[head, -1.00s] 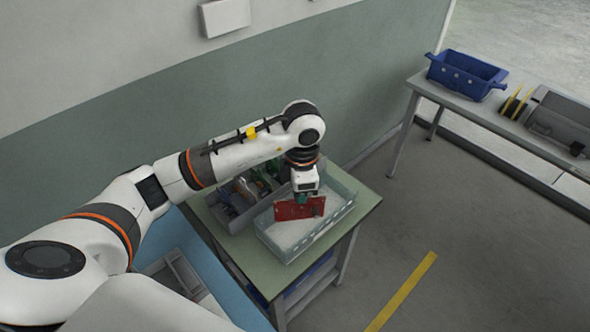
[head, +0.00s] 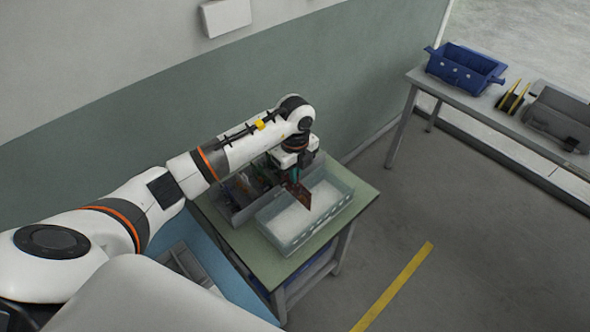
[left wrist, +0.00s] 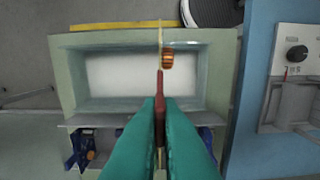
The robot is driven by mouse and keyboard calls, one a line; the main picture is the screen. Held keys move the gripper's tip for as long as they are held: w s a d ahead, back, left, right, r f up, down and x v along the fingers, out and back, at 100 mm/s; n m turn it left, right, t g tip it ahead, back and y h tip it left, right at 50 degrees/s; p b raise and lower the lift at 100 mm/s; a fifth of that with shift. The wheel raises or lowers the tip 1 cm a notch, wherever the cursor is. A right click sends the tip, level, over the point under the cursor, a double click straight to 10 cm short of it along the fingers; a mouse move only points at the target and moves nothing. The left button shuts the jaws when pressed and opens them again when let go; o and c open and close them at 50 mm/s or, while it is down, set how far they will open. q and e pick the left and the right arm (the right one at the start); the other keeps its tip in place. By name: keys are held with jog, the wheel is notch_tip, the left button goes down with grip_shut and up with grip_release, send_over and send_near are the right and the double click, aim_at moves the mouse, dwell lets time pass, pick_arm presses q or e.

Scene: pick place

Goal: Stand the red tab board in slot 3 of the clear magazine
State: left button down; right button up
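The red tab board (head: 298,194) is in my left gripper (head: 293,176), above the pale see-through box with a white floor (head: 322,217). In the left wrist view the teal fingers of my left gripper (left wrist: 160,103) are shut on the board (left wrist: 160,92). The board shows edge-on there, with an orange-brown part (left wrist: 168,61) on its right face. The box (left wrist: 90,80) lies below it and looks otherwise empty. I cannot make out the clear magazine or its slots. My right gripper is not in view.
A grey bin (head: 237,212) of mixed parts stands beside the box on the green table (head: 352,212). A blue bench (head: 203,258) with a grey tray (head: 182,264) is nearer me. A farther bench holds a blue crate (head: 465,68). Floor at right is open.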

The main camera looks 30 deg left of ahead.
aim_at(295, 195)
pick_arm(q)
jog(key=shift+f+b, duration=2.65)
jog(key=shift+f, duration=0.9)
jog(key=shift+f, duration=0.25)
jog(key=shift+f+b, duration=0.85)
jog(key=shift+f, duration=0.05)
jog(key=shift+f, duration=0.1)
jog(key=shift+f+b, duration=0.5)
jog(key=shift+f, duration=0.15)
jog(key=shift+f, duration=0.1)
jog(key=shift+f+b, duration=0.5)
jog(key=shift+f, duration=0.2)
